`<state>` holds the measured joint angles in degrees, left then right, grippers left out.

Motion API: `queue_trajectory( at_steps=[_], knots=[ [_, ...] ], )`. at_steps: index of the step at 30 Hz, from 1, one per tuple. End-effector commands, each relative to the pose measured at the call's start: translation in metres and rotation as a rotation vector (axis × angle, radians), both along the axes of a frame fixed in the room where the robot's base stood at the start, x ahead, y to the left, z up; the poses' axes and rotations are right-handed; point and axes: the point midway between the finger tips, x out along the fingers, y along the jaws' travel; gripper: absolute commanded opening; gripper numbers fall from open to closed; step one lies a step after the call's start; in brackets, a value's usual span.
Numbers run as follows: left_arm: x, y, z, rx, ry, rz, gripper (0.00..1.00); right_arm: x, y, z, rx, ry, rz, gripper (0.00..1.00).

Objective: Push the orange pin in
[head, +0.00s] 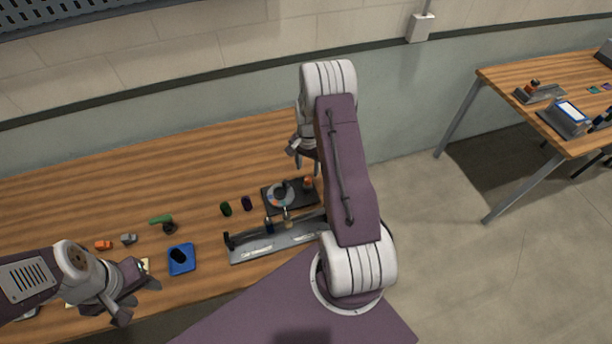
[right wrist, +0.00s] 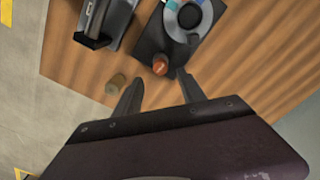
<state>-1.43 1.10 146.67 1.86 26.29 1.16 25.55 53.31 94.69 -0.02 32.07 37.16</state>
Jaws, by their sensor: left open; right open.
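The orange pin (head: 308,184) stands on the right part of a black base (head: 269,204) that also carries a round dial (head: 280,194). In the right wrist view the orange pin (right wrist: 160,67) shows its round top just beyond my fingertips. My right gripper (head: 304,152) is open and empty, above and behind the base in the head view. Its two fingers (right wrist: 158,88) lie to either side of the line to the pin, apart from each other. Whether a finger touches the pin cannot be told. My left gripper (head: 138,292) is open at the table's front left.
A grey rail fixture (head: 262,250) with black posts lies in front of the base. A blue tray (head: 183,266), a green tool (head: 160,219), small dark rollers (head: 225,209) and an orange block (head: 103,245) lie to the left.

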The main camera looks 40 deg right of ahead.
Motion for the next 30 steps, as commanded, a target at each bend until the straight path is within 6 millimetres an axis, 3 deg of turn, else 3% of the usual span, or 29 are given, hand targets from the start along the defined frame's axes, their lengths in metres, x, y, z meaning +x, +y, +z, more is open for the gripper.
queue_trajectory(
  at_steps=[9,19,20,24,25,30],
  knots=[
    [0.0,0.0,0.017,0.0,0.0,0.0,0.42,0.0,0.0,-0.057,0.0,0.001,0.001,0.48],
    [0.0,0.0,0.017,0.0,0.0,0.0,0.42,0.001,0.0,-0.066,-0.001,-0.002,0.001,0.48],
    [0.0,0.0,0.017,0.0,0.0,0.0,0.42,0.001,0.0,-0.066,-0.001,-0.002,0.001,0.45],
    [0.0,0.0,0.017,0.0,0.0,0.0,0.42,0.001,0.0,-0.066,0.0,-0.001,0.001,0.06],
    [0.0,0.0,0.017,0.0,0.0,0.0,0.42,0.001,0.0,-0.066,0.0,-0.001,0.002,0.0],
    [0.0,0.0,0.017,0.0,0.0,0.0,0.42,0.001,0.0,-0.066,-0.001,-0.002,0.002,0.0]
  ],
)
